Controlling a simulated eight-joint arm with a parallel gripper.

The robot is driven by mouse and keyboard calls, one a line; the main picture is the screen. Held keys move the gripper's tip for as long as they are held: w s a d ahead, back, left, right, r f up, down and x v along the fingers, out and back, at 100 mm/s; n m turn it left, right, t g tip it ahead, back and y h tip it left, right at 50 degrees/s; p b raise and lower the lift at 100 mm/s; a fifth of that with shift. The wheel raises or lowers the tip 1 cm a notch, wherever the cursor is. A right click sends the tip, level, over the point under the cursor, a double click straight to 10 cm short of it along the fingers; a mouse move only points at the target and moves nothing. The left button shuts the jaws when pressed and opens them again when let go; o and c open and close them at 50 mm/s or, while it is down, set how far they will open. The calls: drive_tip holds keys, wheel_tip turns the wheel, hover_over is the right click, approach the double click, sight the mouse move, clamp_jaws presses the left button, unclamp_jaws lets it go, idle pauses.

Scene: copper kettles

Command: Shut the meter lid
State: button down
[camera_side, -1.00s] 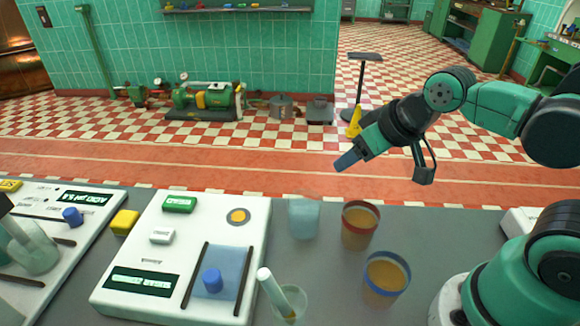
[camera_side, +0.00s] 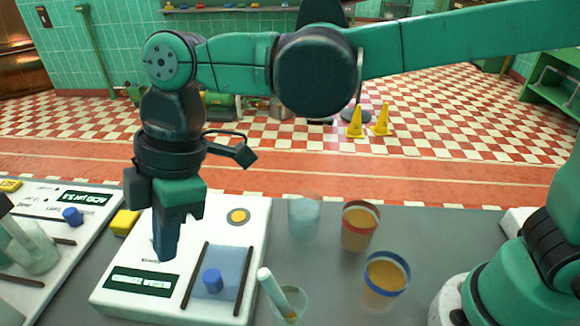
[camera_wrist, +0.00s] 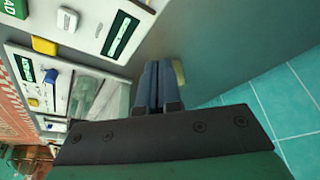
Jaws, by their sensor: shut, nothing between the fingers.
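A white panel (camera_side: 125,305) stands on the grey bench, with a dark green display (camera_side: 143,282). A bluish see-through plate with a blue knob (camera_side: 212,281) lies between two dark rails on it. A second white panel (camera_side: 50,207) at the left has a display starting "ACID", a blue knob (camera_side: 73,216) and dark rails; it also shows in the wrist view (camera_wrist: 22,52). I cannot tell which is the meter, or how far either lid is open. My gripper (camera_side: 165,256) points down, shut and empty, over the first panel's left part; contact is unclear. The wrist view shows its fingers (camera_wrist: 158,85) together.
A yellow block (camera_side: 125,222) sits between the panels. Right of the first panel stand a pale blue beaker (camera_side: 304,218), a red-rimmed cup (camera_side: 360,226), a blue-rimmed cup (camera_side: 386,278) and a glass with a white stick (camera_side: 273,293).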

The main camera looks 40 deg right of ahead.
sight(215, 239)
drive_tip(key=x, duration=1)
drive_tip(key=d, duration=0.2)
drive_tip(key=shift+d+r, duration=0.15)
drive_tip(key=shift+d, duration=0.9)
drive_tip(key=shift+w+d, duration=0.1)
drive_tip(key=shift+w, duration=0.05)
drive_tip(key=w+d, duration=0.7)
drive_tip(key=shift+w+d, duration=0.15)
drive_tip(key=shift+d, duration=0.05)
